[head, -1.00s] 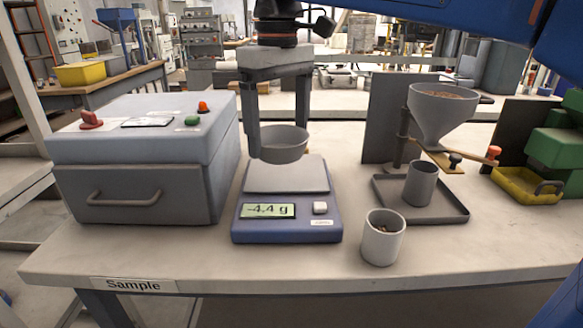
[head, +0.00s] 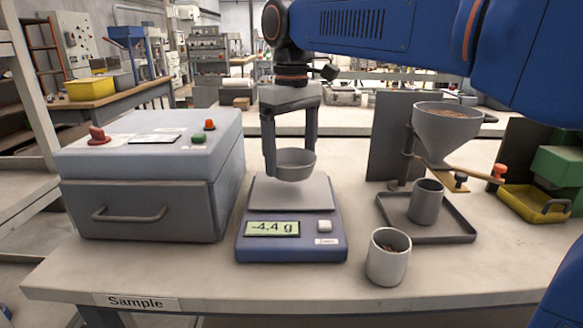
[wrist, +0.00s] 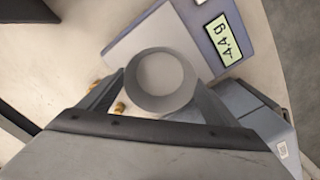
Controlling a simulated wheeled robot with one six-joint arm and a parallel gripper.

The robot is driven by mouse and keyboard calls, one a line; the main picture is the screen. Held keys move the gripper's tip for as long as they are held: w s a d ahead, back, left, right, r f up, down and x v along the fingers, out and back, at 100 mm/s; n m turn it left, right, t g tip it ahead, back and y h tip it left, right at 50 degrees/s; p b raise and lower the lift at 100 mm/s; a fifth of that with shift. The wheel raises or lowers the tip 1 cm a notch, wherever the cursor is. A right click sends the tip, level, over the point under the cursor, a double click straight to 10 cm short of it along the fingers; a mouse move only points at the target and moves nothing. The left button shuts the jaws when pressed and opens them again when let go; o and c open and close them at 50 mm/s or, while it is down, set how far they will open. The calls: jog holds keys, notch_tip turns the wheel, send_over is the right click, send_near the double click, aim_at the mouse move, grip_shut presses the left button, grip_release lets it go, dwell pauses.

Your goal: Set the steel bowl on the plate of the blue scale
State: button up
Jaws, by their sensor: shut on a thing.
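The steel bowl (head: 296,164) is a small grey round bowl, upright, between the fingers of my gripper (head: 291,165). My gripper points down and is shut on the bowl. The bowl is over the rear part of the plate (head: 291,193) of the blue scale (head: 291,247). The scale's display reads -4.4 g. In the wrist view, the bowl (wrist: 161,82) looks empty and overlaps the plate's edge (wrist: 143,40). I cannot tell exactly how large the gap below it is.
A grey box with a drawer (head: 150,185) stands close left of the scale. A cup with pellets (head: 387,257) is at front right. A tray (head: 455,236) holds another cup (head: 426,202) beneath a hopper (head: 447,128). A yellow bin (head: 536,203) sits at far right.

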jog(key=shift+f, duration=1.65)
jog(key=shift+f, duration=0.1)
jog(key=o, duration=1)
notch_tip(320, 180, up, 12)
